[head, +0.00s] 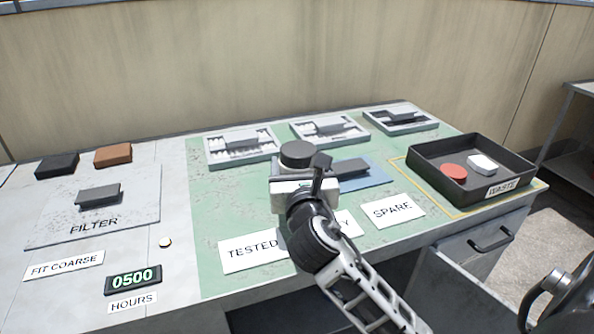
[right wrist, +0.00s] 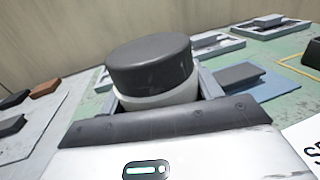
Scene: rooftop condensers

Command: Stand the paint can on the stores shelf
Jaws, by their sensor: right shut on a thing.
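The paint can, a white cylinder with a dark grey lid (head: 298,149), is upright in my right gripper (head: 297,177) over the middle of the bench. In the right wrist view the can (right wrist: 150,68) stands between the two grey fingers, lid uppermost. Whether its base touches the bench is hidden behind the gripper. A grey metal rack (head: 578,160) with a top and a lower shelf is cut off at the right edge; no label shows to tell whether it is the stores shelf. My left gripper is not in view.
The bench has a green mat (head: 205,190), several pale trays with grey blocks at the back, and a black WASTE tray (head: 440,181) holding a red disc and a white piece. Label cards lie in front. An open drawer (head: 450,290) juts out at front right. A wall (head: 250,65) runs behind.

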